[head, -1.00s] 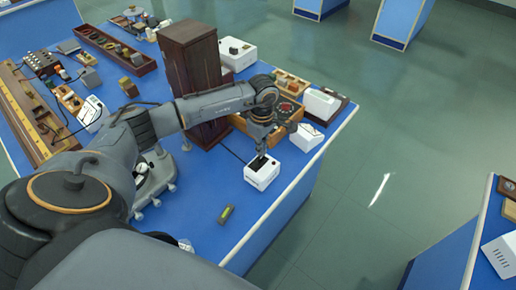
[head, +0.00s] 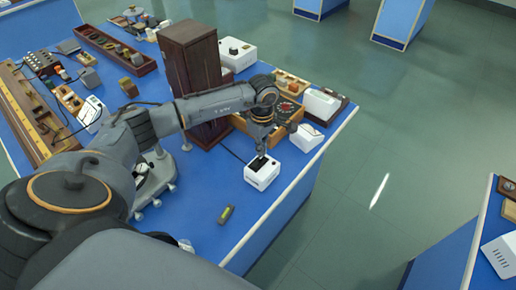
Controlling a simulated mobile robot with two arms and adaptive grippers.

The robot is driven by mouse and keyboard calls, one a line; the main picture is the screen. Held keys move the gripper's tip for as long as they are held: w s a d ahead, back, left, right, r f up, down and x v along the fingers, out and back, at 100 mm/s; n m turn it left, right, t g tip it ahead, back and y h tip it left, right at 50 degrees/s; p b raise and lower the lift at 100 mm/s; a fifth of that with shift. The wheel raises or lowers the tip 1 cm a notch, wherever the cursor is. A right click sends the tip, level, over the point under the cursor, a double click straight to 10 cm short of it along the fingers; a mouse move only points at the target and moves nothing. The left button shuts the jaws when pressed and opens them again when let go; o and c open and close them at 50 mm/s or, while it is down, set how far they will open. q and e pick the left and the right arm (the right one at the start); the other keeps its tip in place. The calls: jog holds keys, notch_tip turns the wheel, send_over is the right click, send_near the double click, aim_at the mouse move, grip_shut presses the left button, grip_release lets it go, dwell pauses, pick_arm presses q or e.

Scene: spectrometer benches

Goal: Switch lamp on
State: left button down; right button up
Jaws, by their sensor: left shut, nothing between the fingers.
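A small white box with a dark patch on its top (head: 262,176) stands near the right edge of the blue bench. A dark cable runs from it toward the back left. My left gripper (head: 262,151) is shut and empty, pointing down at the top of this box. Its fingertips are at or just above the dark patch; I cannot tell whether they touch. No lamp is clearly recognisable, and whether one is lit cannot be seen. My right gripper is not in view.
A tall dark wooden cabinet (head: 190,70) stands behind my left forearm. A wooden tray with a round dial (head: 288,108) and white boxes (head: 307,137) lie beyond the gripper. A small level (head: 226,215) lies in front on clear blue bench top (head: 200,195).

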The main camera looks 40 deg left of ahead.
pick_arm(q)
jog(key=shift+f+b, duration=1)
jog(key=shift+f, duration=0.1)
dwell(0.6)
jog(key=shift+r, duration=0.15)
jog(key=shift+r+p, duration=1.9)
jog(key=shift+r, duration=1.55)
